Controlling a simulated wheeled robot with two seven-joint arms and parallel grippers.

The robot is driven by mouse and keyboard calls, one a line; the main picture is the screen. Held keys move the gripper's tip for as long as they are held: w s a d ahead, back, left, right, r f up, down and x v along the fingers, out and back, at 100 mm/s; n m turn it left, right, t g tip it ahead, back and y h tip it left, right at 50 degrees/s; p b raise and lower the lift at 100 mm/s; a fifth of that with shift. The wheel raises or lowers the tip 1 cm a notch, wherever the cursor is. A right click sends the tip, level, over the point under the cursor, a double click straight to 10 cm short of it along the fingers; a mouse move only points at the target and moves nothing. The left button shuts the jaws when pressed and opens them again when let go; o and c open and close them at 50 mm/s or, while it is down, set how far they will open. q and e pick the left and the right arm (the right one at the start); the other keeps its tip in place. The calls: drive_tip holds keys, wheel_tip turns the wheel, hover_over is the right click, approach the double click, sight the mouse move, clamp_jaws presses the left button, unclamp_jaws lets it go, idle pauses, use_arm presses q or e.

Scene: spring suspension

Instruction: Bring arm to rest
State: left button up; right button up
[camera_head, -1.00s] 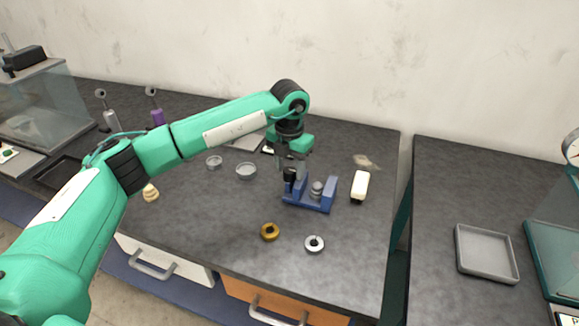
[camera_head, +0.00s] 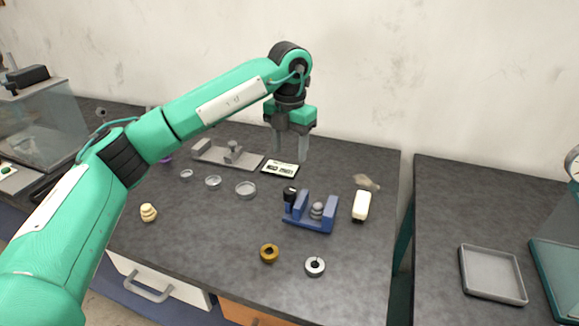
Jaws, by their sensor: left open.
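My left arm reaches in from the left, and its gripper (camera_head: 289,148) hangs pointing down above the dark bench, behind the blue stand. The gripper is open, with its two pale fingers apart and nothing between them. The blue stand (camera_head: 309,225) sits on the bench and carries a black-topped part (camera_head: 290,195) at its left and a grey stacked weight (camera_head: 317,210) in its middle. My right gripper does not show.
A gold ring (camera_head: 269,253) and a silver ring (camera_head: 315,267) lie in front of the stand. A white-topped block (camera_head: 361,205) is right of it. Small dishes (camera_head: 246,190), a card (camera_head: 280,168) and a grey fixture (camera_head: 225,155) lie behind. A grey tray (camera_head: 492,274) sits on the right bench.

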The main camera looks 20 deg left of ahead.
use_arm(q)
drive_tip(key=shift+r, duration=0.9)
